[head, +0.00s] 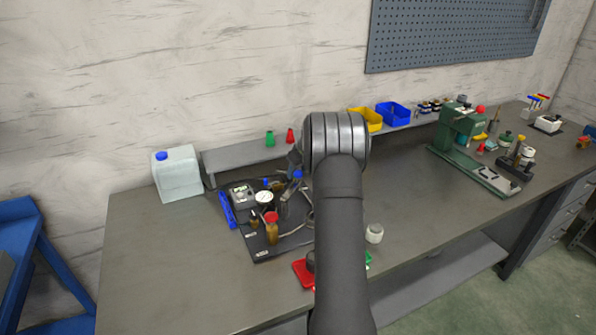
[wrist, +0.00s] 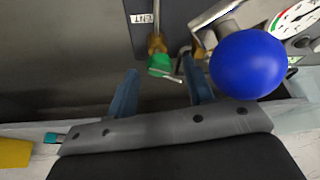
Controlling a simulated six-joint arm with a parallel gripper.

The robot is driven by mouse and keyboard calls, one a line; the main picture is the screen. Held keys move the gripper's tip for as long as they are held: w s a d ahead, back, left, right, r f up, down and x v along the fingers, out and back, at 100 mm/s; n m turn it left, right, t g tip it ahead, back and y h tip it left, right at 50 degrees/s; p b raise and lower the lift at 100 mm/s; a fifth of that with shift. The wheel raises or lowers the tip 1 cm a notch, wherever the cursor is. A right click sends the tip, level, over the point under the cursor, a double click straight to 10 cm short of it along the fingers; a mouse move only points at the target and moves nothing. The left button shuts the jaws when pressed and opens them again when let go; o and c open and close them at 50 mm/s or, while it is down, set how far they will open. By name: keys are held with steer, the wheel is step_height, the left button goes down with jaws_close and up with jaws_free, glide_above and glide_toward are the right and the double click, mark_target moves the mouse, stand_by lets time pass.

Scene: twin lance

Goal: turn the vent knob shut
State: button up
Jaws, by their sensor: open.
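In the wrist view a small green knob (wrist: 160,65) sits at the end of a brass valve stem, below a partly cut-off label (wrist: 143,18) reading "ENT". My gripper (wrist: 160,78) is open, and its two blue-grey fingers point toward the valve. The green knob appears in the gap between the fingertips, nearer the left one; I cannot tell how deep it lies between them. A thin metal bar shows right of the knob. A large blue ball (wrist: 248,64) stands close to the right finger. In the head view my arm hides the knob and most of the gripper.
A white jug (head: 178,173) stands left, a green press (head: 470,145) right. The bench (head: 150,270) is clear at front left.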

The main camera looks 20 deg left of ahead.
steer(key=shift+a+f, duration=0.1)
steer(key=shift+f, duration=0.15)
steer(key=c, duration=1)
steer(key=m+h, duration=0.1)
steer(key=m, duration=0.2)
steer(key=m+t+h, duration=0.1)
steer(key=m, duration=0.2)
steer(key=shift+s+a+m+t, duration=0.15)
steer(key=shift+a+m+t, duration=0.05)
steer(key=shift+m+t, duration=0.1)
steer(key=m+h, duration=0.2)
steer(key=m, duration=0.3)
steer(key=shift+a, duration=0.15)
steer(key=shift+m, duration=0.3)
